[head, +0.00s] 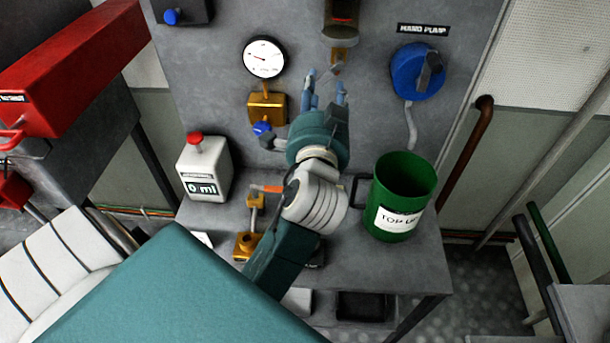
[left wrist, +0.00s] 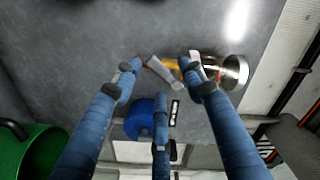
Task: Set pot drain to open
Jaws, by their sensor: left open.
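My left gripper (head: 326,84) is open just below the lever in the head view. In the left wrist view its upper two fingertips (left wrist: 161,65) lie on either side of the lever; I cannot tell whether they touch it. My right gripper is not in view.
A pressure gauge (head: 264,58) and brass valve (head: 266,107) are left of the gripper, and the blue hand pump (head: 408,72) is right. On the bench stand a white "0 ml" counter (head: 205,170), a green "TOP UP" bucket (head: 402,180) and a brass fitting (head: 250,244).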

